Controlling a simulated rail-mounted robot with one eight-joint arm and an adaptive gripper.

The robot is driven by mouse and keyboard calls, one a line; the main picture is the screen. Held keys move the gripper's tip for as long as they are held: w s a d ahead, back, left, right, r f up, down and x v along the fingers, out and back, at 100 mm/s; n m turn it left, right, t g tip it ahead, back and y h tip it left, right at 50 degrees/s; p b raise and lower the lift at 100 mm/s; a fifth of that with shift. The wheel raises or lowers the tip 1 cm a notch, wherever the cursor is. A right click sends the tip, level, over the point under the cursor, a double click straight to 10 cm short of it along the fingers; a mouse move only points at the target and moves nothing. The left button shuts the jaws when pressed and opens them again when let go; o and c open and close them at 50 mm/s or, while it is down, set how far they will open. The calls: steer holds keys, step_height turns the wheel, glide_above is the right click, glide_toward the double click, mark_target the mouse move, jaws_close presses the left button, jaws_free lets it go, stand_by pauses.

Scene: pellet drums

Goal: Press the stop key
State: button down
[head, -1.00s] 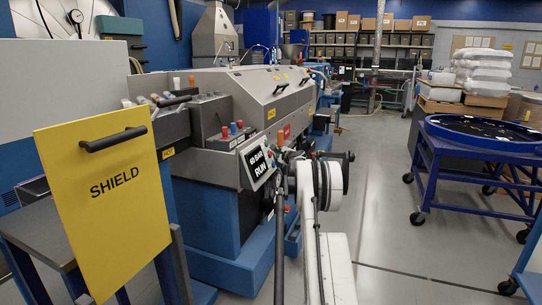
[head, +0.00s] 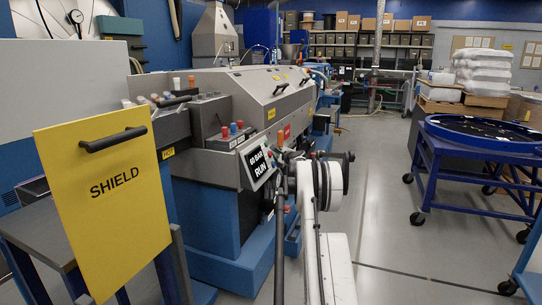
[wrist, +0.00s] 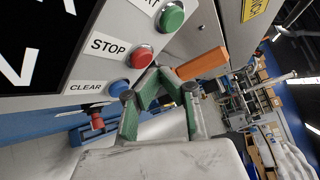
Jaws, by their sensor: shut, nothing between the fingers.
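The stop key is a round red button (wrist: 141,57) beside a white STOP label (wrist: 108,47) on a grey panel in the wrist view. A green key (wrist: 171,15) sits above it and a blue key (wrist: 117,88) by a CLEAR label below it. My gripper (wrist: 151,82) has its green-padded fingers shut and empty. Its tips appear just below and right of the red key; I cannot tell whether they touch it. In the head view the panel's display (head: 259,165) reads "60 BAR RUN", and my arm hides the gripper.
An orange handle (wrist: 203,63) stands close to the right of my fingers in the wrist view. A yellow SHIELD plate (head: 105,200) is at the front left. A blue cart (head: 430,165) stands at the right, with open floor between it and the machine.

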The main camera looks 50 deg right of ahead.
steer(key=shift+w, duration=0.1)
steer(key=shift+w+a+f, duration=0.1)
steer(key=shift+w+f, duration=0.05)
steer(key=shift+w, duration=0.1)
steer(key=shift+w+a+f, duration=0.1)
steer(key=shift+w+f, duration=0.05)
steer(key=shift+w, duration=0.25)
stand_by(0.9)
steer(key=shift+s, duration=0.1)
stand_by(0.3)
steer(key=shift+s+r, duration=0.3)
steer(key=shift+s, duration=0.3)
steer(key=shift+s+d, duration=0.1)
steer(key=shift+d, duration=0.1)
steer(key=s, duration=0.1)
steer(key=s+d+r, duration=0.1)
steer(key=s, duration=0.2)
steer(key=shift+s+d+r, duration=0.2)
steer(key=shift+r, duration=0.15)
stand_by(0.6)
